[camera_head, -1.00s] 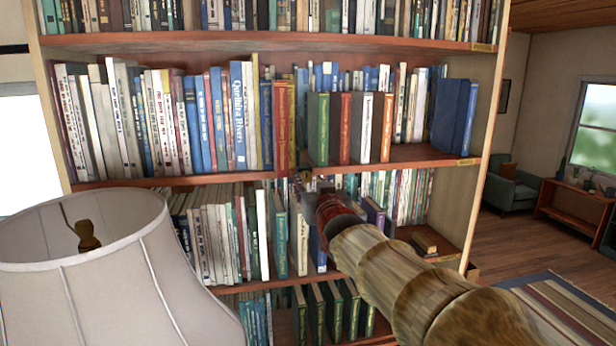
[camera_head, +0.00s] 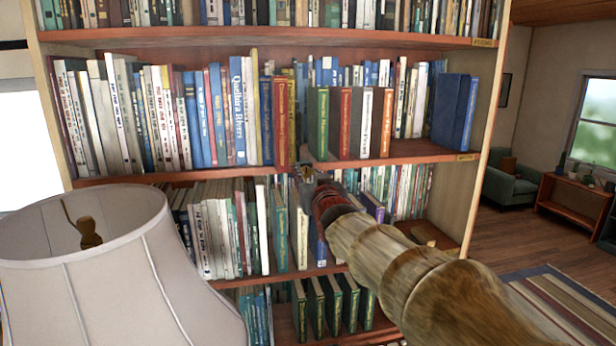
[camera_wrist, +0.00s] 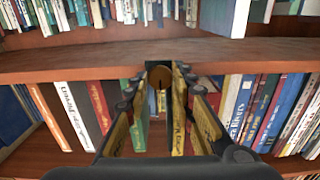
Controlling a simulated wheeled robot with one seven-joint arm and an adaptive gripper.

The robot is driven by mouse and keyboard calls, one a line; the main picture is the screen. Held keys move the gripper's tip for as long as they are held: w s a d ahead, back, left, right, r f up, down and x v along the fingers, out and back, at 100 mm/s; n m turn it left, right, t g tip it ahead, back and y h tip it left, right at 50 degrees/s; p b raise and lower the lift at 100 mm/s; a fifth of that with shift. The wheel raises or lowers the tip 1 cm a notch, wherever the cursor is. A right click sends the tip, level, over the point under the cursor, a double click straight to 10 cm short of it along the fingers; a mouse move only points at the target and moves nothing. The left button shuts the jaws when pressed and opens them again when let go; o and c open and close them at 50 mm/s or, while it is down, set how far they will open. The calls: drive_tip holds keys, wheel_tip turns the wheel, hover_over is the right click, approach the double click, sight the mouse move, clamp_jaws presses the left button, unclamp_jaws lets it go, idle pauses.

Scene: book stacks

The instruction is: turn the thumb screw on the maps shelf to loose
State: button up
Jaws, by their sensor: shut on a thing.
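The thumb screw (camera_wrist: 160,76) shows in the wrist view as a small round brownish knob at the front edge of a wooden shelf board (camera_wrist: 80,62). My gripper (camera_wrist: 160,82) is shut on it, with a dark fingertip on each side. In the head view my gripper (camera_head: 304,178) is at the front edge of the middle shelf board (camera_head: 410,153), and the screw is too small and covered to make out there. A small label (camera_head: 467,157) sits at the right end of this board, its text too small to read.
Books stand close above the board, among them a red one (camera_head: 284,125) and a green one (camera_head: 318,125). More books (camera_head: 235,235) fill the shelf below. A lampshade (camera_head: 90,250) stands at the front left. Open floor lies to the right.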

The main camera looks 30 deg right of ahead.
clamp_jaws()
drive_tip(key=shift+f+b, duration=0.1)
drive_tip(key=shift+b, duration=0.35)
drive_tip(key=shift+f+n+b, duration=0.1)
drive_tip(key=shift+n+b, duration=0.3)
drive_tip(key=shift+b, duration=0.05)
drive_tip(key=n+b, duration=0.3)
drive_tip(key=b, duration=0.2)
drive_tip(key=shift+f, duration=0.15)
drive_tip(key=n+b, duration=0.1)
drive_tip(key=n, duration=0.1)
drive_tip(key=n+b, duration=0.2)
drive_tip(key=shift+r+n, duration=0.2)
drive_tip(key=shift+n, duration=0.1)
drive_tip(key=n+b, duration=0.1)
drive_tip(key=n, duration=0.5)
drive_tip(key=n+b, duration=0.1)
drive_tip(key=n, duration=0.5)
drive_tip(key=shift+n, duration=0.3)
